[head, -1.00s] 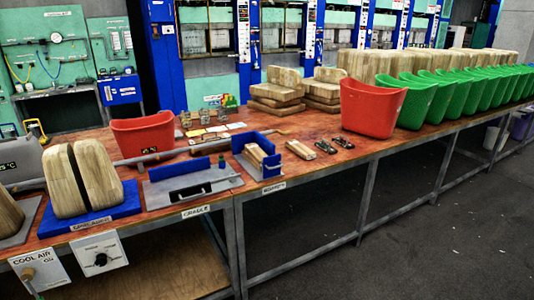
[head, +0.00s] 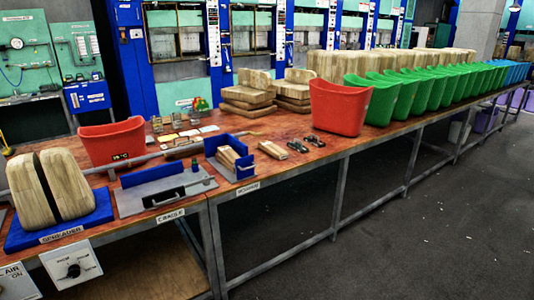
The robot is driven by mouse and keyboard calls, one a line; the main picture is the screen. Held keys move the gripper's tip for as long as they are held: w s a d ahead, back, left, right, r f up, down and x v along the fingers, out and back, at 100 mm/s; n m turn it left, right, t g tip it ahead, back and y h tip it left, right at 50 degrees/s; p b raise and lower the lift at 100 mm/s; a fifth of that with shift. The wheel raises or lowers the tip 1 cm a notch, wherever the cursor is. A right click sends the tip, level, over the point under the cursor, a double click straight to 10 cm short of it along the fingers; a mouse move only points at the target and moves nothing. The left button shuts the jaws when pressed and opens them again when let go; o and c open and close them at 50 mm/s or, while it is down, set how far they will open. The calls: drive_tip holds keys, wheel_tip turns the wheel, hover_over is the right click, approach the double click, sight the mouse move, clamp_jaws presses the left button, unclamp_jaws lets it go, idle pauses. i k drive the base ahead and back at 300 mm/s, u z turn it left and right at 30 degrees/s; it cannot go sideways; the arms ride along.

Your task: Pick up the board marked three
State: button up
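Wooden boards stand in two stacks at the back of the long bench in the head view, a left stack (head: 246,98) and a right stack (head: 294,97), each with a board on top tilted or upright. A long row of upright wooden blocks (head: 335,66) stands behind the bins. Two more wooden pieces stand on the blue spreader (head: 60,229) at the front left. No number three can be read on any board, so I cannot tell which one is marked. My gripper is not in view.
A red bin (head: 339,106) and a row of green bins (head: 381,100) line the bench, with blue bins (head: 515,73) at the far end. Another red bin (head: 112,142), the cradle (head: 165,190) and a blue holder (head: 231,157) sit left. Dark floor (head: 400,230) in front is open.

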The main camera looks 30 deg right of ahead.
sight(276, 152)
drive_tip(key=z, duration=0.35)
drive_tip(key=i, duration=1.05)
drive_tip(key=u, duration=0.35)
